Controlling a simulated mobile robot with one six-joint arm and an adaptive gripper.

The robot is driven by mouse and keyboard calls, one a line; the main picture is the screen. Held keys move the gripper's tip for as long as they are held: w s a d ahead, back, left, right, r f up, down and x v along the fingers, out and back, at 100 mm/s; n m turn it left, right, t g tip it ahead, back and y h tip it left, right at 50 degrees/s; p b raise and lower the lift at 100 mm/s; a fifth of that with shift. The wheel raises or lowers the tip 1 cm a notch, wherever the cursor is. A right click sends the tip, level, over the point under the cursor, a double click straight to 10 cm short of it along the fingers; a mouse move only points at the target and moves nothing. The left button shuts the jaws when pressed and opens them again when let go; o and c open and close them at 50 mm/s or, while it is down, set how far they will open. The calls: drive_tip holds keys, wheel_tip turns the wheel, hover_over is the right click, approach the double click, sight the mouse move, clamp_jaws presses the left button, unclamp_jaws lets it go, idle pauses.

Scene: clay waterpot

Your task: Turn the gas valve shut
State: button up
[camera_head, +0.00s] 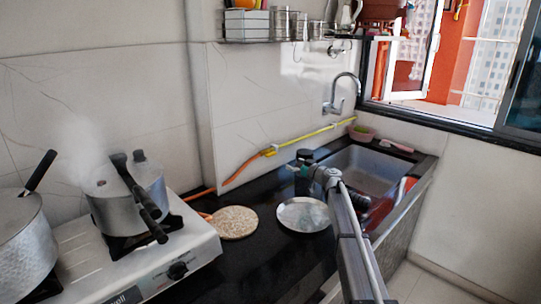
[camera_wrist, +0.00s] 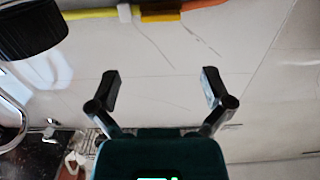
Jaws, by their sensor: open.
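The gas valve (camera_head: 268,152) is a small yellow-orange fitting on the wall, where an orange hose (camera_head: 240,173) meets a yellow hose (camera_head: 315,132). In the wrist view the valve (camera_wrist: 160,14) shows at the top edge, partly cut off, beyond the fingertips. My gripper (camera_wrist: 160,90) is open and empty, its two black fingers spread before the tiled wall. In the head view my gripper (camera_head: 297,168) is small, above the counter and to the right of and lower than the valve. Its fingers are hard to make out there.
A dark round object (camera_head: 304,155) shows by my gripper. A steel plate (camera_head: 303,214) and a round speckled board (camera_head: 233,222) lie on the black counter. The stove (camera_head: 140,265) carries steaming pots on the left. The sink (camera_head: 360,169) and tap (camera_head: 335,102) are on the right.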

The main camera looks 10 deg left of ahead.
sight(273, 154)
drive_tip(key=x, duration=1.3)
drive_tip(key=shift+w+a, duration=0.15)
drive_tip(key=c, duration=0.8)
drive_tip(key=shift+a, duration=0.1)
drive_tip(key=shift+c, duration=0.3)
